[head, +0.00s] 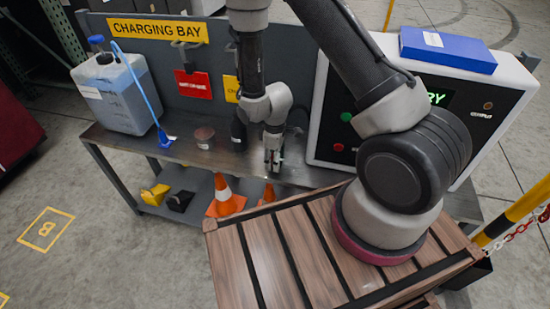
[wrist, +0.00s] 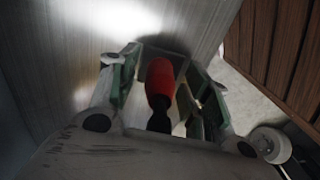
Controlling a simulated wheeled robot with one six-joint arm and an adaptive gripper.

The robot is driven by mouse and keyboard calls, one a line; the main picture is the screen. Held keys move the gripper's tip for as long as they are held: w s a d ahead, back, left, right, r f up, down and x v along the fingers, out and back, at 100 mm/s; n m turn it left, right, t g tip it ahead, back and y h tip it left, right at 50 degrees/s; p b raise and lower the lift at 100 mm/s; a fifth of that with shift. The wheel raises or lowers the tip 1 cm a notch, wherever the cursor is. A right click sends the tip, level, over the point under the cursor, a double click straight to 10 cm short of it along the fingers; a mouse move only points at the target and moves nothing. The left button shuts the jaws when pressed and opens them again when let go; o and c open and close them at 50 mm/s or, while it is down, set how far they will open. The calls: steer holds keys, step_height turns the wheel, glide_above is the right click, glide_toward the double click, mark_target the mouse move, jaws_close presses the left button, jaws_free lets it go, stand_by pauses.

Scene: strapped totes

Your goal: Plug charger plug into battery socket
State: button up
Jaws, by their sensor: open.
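My gripper (head: 272,158) is low over the metal bench, in front of the white cabinet. In the wrist view my gripper (wrist: 161,72) is open, one finger on each side of a red piece with a black end (wrist: 159,82), which looks like the charger plug. Gaps seem to show between the fingers and the plug, but contact is hard to judge. In the head view the plug is not clearly seen at the gripper. I cannot make out the battery socket in either view.
The white cabinet (head: 318,118) with a partly hidden green display stands right of the gripper, a blue box (head: 447,50) on top. A blue-capped jug (head: 115,95) stands on the bench's left. A slatted wooden top (head: 240,262) is in front; orange cones (head: 224,195) sit below the bench.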

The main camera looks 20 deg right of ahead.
jaws_close()
steer(key=shift+r, duration=3)
steer(key=shift+r, duration=3)
